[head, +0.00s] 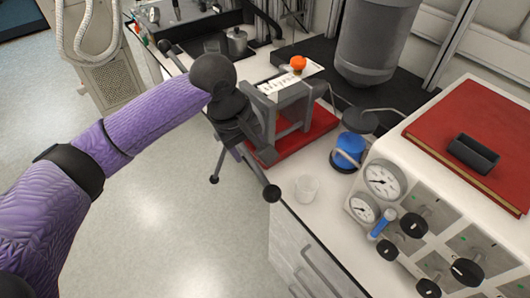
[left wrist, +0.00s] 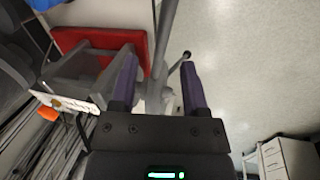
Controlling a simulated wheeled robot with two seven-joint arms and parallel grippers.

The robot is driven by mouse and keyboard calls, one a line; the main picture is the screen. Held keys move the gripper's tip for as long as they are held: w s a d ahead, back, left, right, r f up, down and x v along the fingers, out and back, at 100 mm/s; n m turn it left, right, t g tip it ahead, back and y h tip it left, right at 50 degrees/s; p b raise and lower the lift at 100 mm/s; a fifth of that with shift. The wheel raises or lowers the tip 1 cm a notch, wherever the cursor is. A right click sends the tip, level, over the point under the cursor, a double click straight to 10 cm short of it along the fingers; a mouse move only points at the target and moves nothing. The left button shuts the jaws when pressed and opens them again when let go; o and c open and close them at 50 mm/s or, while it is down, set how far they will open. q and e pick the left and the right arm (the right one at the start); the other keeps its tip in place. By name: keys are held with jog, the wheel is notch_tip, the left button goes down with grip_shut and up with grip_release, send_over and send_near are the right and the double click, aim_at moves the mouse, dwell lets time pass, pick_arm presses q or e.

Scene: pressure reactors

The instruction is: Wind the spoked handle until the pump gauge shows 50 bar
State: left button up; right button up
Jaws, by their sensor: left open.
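The spoked handle (head: 221,160) stands at the near side of a grey pump frame (head: 293,108) on a red base (head: 318,127). Its thin spokes end in dark knobs, at lower left, lower right and upper left in the head view. My left gripper (head: 237,128) is at the handle, covering its hub. In the left wrist view the purple fingers (left wrist: 159,92) are apart, with a grey spoke (left wrist: 165,42) passing between them; contact cannot be told. Two round dials, a larger gauge (head: 383,180) and a smaller gauge (head: 363,208), are too small to read. My right gripper is not visible.
Open floor lies left of the bench.

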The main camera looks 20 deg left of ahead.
aim_at(256, 167)
pick_arm(q)
jog(key=b+x, duration=0.1)
jog(key=x, duration=0.5)
jog(key=b+x, duration=0.1)
jog(key=x, duration=0.2)
jog(key=shift+s+d+f+b, duration=0.1)
jog(key=shift+s+b, duration=0.15)
jog(key=shift+b, duration=0.1)
jog(key=shift+c, duration=0.4)
grip_shut()
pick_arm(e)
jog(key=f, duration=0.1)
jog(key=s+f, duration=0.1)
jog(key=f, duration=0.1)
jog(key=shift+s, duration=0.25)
